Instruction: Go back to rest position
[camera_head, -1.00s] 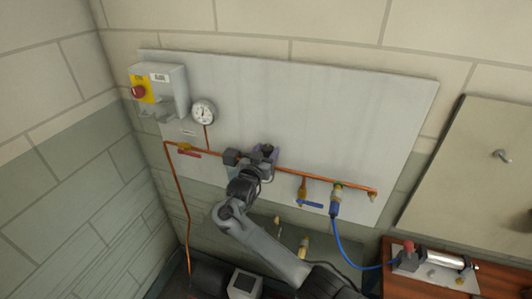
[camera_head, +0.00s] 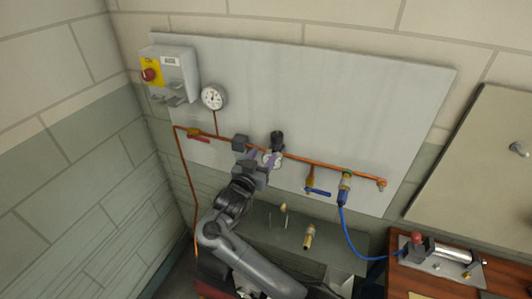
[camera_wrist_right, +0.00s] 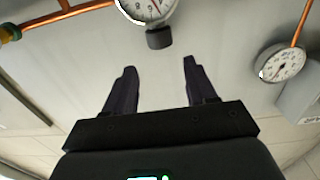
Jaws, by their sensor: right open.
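My right gripper (camera_head: 260,160) is in front of the grey wall panel, close to the copper pipe, with my arm reaching up from the bottom. In the right wrist view the gripper (camera_wrist_right: 160,75) shows two dark fingers apart with nothing between them. A regulator's dark knob (camera_head: 277,140) shows beside the gripper in the head view; my gripper partly covers the regulator. In the right wrist view a white gauge (camera_wrist_right: 145,8) with a black knob (camera_wrist_right: 159,38) lies just beyond the fingertips, apart from them. My left gripper is not in view.
The grey panel (camera_head: 330,100) carries a switch box with a red button (camera_head: 150,75), a round gauge (camera_head: 213,97), a copper pipe (camera_head: 340,171) and a blue-handled valve (camera_head: 317,192). A blue hose (camera_head: 352,240) runs to a cylinder (camera_head: 452,253) on a wooden bench at right.

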